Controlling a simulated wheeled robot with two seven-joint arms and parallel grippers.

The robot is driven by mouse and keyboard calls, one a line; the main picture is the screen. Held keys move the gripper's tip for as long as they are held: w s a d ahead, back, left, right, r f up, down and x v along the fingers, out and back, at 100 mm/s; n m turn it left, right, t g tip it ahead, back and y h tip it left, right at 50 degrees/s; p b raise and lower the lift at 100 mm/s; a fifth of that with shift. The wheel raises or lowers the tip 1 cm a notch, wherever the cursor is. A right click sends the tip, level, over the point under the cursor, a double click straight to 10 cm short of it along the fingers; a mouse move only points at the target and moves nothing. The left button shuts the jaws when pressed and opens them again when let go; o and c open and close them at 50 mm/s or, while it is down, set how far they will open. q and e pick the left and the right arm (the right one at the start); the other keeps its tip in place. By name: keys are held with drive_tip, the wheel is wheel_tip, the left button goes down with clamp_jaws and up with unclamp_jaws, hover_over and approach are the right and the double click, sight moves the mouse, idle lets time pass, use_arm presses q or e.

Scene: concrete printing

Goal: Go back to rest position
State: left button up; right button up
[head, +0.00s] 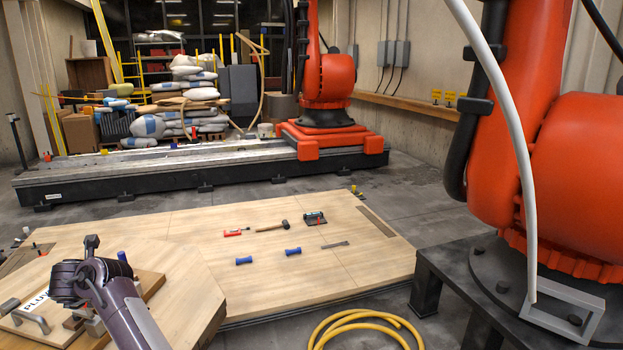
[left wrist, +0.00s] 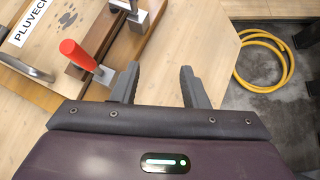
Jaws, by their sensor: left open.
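My left gripper (left wrist: 158,84) is open in the left wrist view, with nothing between its two dark fingers. It is over the light wooden table near a wooden board (left wrist: 30,88) with a white lettered label (left wrist: 42,18). A red-handled tool (left wrist: 78,54) with a grey metal end is close to the left finger; I cannot tell whether they touch. In the head view my left arm comes in at the lower left over the same wooden board (head: 152,281), and its fingers cannot be made out there. My right gripper is in neither view.
A low wooden platform (head: 300,265) holds a hammer (head: 272,227), a red tool (head: 236,232) and blue-handled pieces (head: 293,251). A yellow hose (head: 365,318) lies on the floor. A large orange robot arm (head: 580,170) stands at right on a dark base. Another orange robot (head: 327,75) stands behind.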

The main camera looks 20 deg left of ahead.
use_arm(q)
drive_tip(key=d+f+m+h, duration=0.1)
drive_tip(key=d+f+m, duration=0.1)
drive_tip(key=d+m, duration=1)
drive_tip(key=d+f+m, duration=0.2)
drive_tip(key=d+m, duration=0.7)
drive_tip(key=m, duration=0.6)
drive_tip(key=s+d+f+m+g+h, duration=0.1)
drive_tip(key=s+d+f+m, duration=0.2)
drive_tip(key=s+d+m, duration=0.45)
drive_tip(key=s+d+f+m+g+h, duration=0.2)
drive_tip(key=d+f+m, duration=0.15)
drive_tip(key=d, duration=0.65)
drive_tip(key=s+d+f+m+g+h, duration=0.1)
drive_tip(key=s+d+f+m, duration=0.1)
drive_tip(key=s+d+m, duration=0.5)
wheel_tip(320, 180, down, 30)
drive_tip(key=g, duration=0.2)
drive_tip(key=s+a+f, duration=0.2)
drive_tip(key=s+f, duration=1.6)
drive_tip(key=s, duration=0.1)
drive_tip(key=shift+s+a+n+g, duration=0.3)
drive_tip(key=shift+a+g, duration=0.1)
